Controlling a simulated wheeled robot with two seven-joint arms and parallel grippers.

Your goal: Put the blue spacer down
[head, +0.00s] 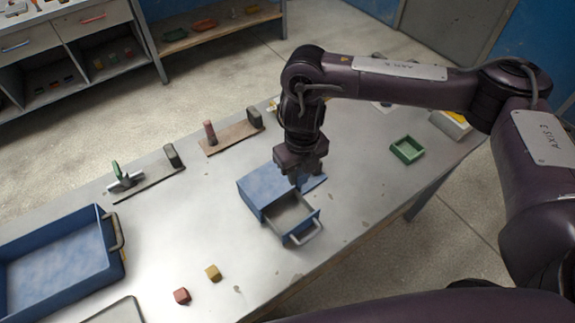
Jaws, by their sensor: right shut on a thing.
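My right gripper (299,178) points down over the blue box (262,186) with a pulled-out drawer (291,215). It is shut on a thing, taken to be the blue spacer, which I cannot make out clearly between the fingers. A blue patch shows just right of the fingers; I cannot tell whether it is the spacer or the box top. The drawer's visible floor looks empty, and its handle faces the front right. My left gripper is not in view.
A large blue tray (112,271) stands at the left. A red cube (182,296) and a yellow cube (213,272) lie near the front edge. A green tray (407,149) is at right. Two fixtures (145,183) (232,135) stand behind. The table middle is clear.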

